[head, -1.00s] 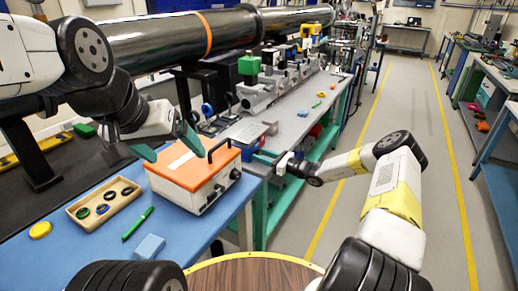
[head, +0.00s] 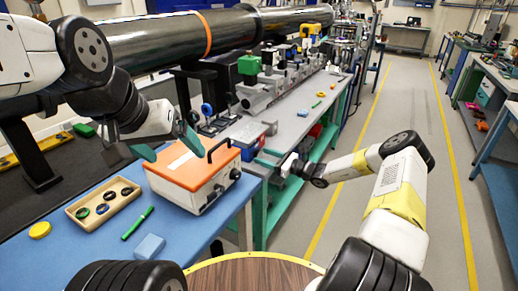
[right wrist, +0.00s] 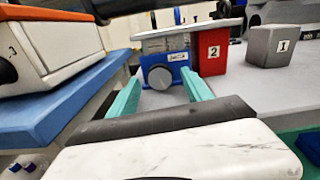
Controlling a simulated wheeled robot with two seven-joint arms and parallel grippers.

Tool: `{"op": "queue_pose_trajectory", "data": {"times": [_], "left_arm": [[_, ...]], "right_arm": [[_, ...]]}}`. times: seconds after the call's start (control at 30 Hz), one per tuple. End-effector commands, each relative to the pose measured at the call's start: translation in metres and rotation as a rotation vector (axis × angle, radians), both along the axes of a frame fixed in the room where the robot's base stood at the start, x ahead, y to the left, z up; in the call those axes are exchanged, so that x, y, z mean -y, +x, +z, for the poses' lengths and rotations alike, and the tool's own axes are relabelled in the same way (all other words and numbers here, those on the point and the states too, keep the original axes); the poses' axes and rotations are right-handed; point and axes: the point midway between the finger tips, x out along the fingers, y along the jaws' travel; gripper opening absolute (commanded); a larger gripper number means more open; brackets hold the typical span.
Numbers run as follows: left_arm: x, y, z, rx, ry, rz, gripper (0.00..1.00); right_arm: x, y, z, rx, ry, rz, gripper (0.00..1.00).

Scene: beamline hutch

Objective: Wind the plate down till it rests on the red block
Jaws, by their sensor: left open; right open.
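The blue jack (right wrist: 178,58) stands on the grey bench in the right wrist view, with a round grey knob (right wrist: 160,78) facing me. A flat pale plate (right wrist: 172,33) lies across its top and reaches over the red block (right wrist: 211,55), marked 2. I cannot tell whether plate and block touch. My right gripper (right wrist: 162,88) is open, its teal fingers pointing toward the knob, one on each side in the picture; contact does not show. In the head view it is at the bench edge (head: 268,158). My left gripper (head: 168,147) is open and empty near the orange-topped case.
A grey block (right wrist: 271,46), marked 1, stands right of the red block. The orange-topped case (head: 195,167) is on the blue table, left of the jack. A wooden tray (head: 84,221) of rings, a green pen (head: 137,223) and a blue block (head: 149,247) lie nearer.

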Motion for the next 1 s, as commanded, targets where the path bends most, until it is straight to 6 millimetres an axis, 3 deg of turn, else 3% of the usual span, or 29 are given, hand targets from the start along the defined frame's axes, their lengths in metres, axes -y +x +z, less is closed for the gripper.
{"op": "queue_pose_trajectory", "data": {"times": [0.2, 0.4, 0.77, 0.87, 1.0], "left_arm": [[0.000, 0.000, 0.000, 0.000, 0.000, 0.000, 0.85], [0.000, 0.000, 0.000, 0.000, 0.000, 0.000, 0.85], [0.000, 0.000, 0.000, 0.000, 0.000, 0.000, 0.85], [0.000, 0.000, 0.000, 0.000, 0.000, 0.000, 0.85], [0.000, 0.000, 0.000, 0.000, 0.000, 0.000, 0.85]], "right_arm": [[0.033, -0.021, 0.000, 0.000, 0.000, -0.002, 0.58], [0.048, -0.032, 0.000, 0.000, 0.000, 0.000, 0.58], [0.048, -0.033, 0.001, 0.003, -0.004, 0.005, 0.58], [0.042, -0.037, 0.011, 0.024, -0.041, 0.039, 0.58], [0.021, -0.054, 0.040, 0.098, -0.178, 0.160, 0.58]]}}
